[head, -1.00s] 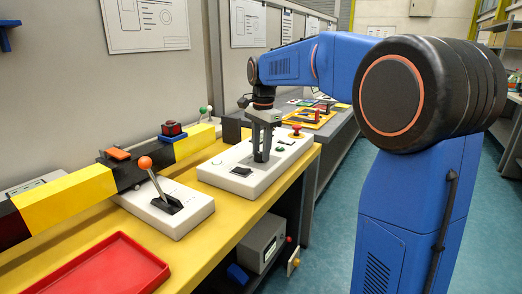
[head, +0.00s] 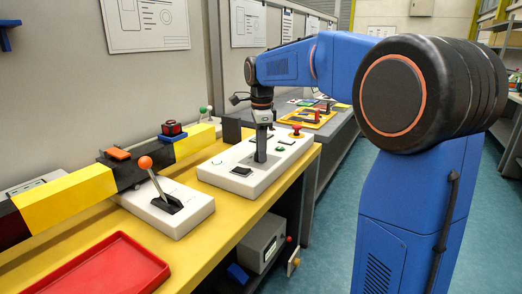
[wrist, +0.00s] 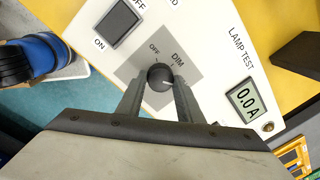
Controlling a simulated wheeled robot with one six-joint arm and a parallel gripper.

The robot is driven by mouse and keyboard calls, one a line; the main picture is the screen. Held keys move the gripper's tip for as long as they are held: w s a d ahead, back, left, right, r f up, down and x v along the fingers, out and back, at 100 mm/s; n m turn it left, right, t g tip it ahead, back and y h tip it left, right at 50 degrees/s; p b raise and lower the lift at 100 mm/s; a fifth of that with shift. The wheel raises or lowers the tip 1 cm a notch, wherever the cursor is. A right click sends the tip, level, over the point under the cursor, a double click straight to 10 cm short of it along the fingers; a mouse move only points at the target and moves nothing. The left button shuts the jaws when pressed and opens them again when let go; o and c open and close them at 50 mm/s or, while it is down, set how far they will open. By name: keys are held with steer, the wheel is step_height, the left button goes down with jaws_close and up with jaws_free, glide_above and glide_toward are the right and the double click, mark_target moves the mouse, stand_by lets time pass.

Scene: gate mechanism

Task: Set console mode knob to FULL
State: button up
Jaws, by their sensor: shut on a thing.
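The white console (head: 235,182) lies on the yellow bench. In the wrist view its black round mode knob (wrist: 159,73) sits on a grey plate (wrist: 185,58). OFF and DIM are printed above the knob; FULL is not visible, and that part of the plate is behind my gripper. A short light mark on the knob points toward the lower right. My gripper (wrist: 160,80) is shut on the knob, one finger on each side. In the head view my gripper (head: 260,156) points straight down at the console, and the knob is hidden by it.
A black rocker switch (wrist: 117,22) marked ON and OFF and a 0.0 A display (wrist: 243,101) flank the knob. A red mushroom button (head: 296,130) is at the console's far end. An orange-topped lever (head: 146,164) and a red tray (head: 108,266) are nearer.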

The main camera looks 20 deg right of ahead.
steer(key=o, duration=1.1)
steer(key=shift+c, duration=0.2)
steer(key=shift+r, duration=0.15)
step_height(320, 180, up, 17)
steer(key=s, duration=0.1)
steer(key=shift+a, duration=0.15)
steer(key=shift+s, duration=0.15)
